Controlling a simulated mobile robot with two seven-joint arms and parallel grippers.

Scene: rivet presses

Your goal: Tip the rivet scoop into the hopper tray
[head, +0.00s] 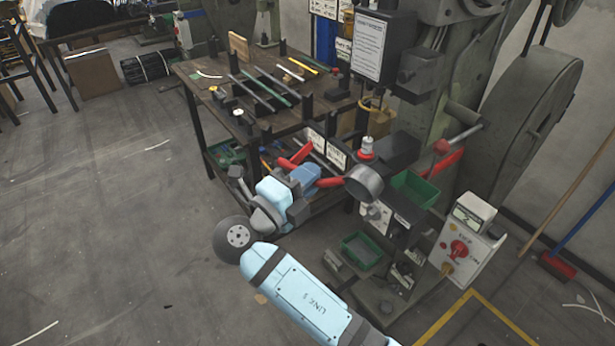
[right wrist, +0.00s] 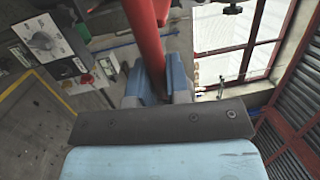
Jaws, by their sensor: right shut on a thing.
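My right gripper (head: 312,178) has blue fingers and is shut on the red handle of the rivet scoop. The scoop's round grey cup (head: 363,184) is to the right of the fingers, left of and apart from the upper green tray (head: 414,188) by the press. I cannot tell what is in the cup. A lower green tray (head: 362,251) sits on the press base; no label shows which tray is the hopper tray. In the right wrist view the red handle (right wrist: 146,35) rises from between the blue fingers (right wrist: 160,84). My left gripper is out of view.
A workbench (head: 190,72) with dark racks and rods stands behind the gripper. The large grey press (head: 530,120) fills the right. A white control box (head: 468,240) with a red knob stands right of the trays. Bare floor (head: 110,220) lies to the left.

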